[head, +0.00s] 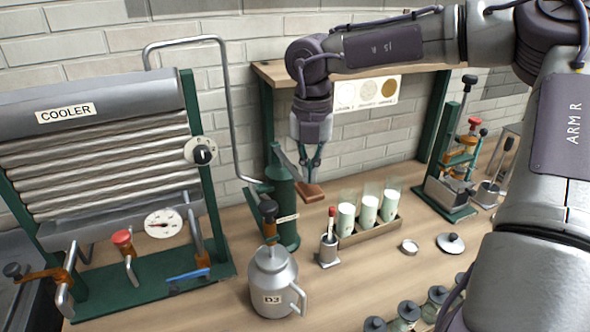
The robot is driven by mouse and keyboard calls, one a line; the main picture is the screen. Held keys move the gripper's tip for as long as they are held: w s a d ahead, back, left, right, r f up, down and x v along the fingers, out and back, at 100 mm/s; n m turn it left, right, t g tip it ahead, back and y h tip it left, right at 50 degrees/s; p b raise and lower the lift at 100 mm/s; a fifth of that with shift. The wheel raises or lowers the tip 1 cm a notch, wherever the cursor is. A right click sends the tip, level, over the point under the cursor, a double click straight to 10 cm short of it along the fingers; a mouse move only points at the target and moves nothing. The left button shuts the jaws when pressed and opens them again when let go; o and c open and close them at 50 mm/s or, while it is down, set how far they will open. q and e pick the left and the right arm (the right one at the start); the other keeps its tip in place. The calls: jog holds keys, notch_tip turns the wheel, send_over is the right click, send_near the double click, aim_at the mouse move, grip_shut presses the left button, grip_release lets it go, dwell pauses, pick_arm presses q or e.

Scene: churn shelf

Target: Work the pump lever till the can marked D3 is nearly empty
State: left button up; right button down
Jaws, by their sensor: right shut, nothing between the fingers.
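The grey metal can marked D3 (267,272) stands upright on the bench, its level hidden. The green pump (283,212) stands just behind it, with a dark fitting over the can's mouth. A grey lever arm (281,157) rises at the pump's top, and a brown wooden piece, seemingly its grip (308,193), lies to its right. My right gripper (315,172) comes down from above, its fingers shut just above the brown piece with nothing between them. Whether the fingertips touch it I cannot tell. My left gripper is not in view.
The cooler (100,155) with dial and taps fills the left. A rack (373,233) of three milk glasses stands right of the pump, a small metal holder (328,250) beside it. A dish (409,246) and lid (450,243) lie farther right. Several jars (408,311) stand in front.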

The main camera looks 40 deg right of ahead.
jog(key=shift+f+b, duration=5)
jog(key=shift+f, duration=0.35)
notch_tip(320, 180, up, 11)
jog(key=p, duration=0.6)
jog(key=shift+p, duration=0.35)
jog(key=shift+f, duration=0.1)
jog(key=shift+f, duration=0.1)
notch_tip(320, 180, down, 11)
jog(key=b, duration=0.9)
notch_tip(320, 180, up, 11)
jog(key=p, duration=0.7)
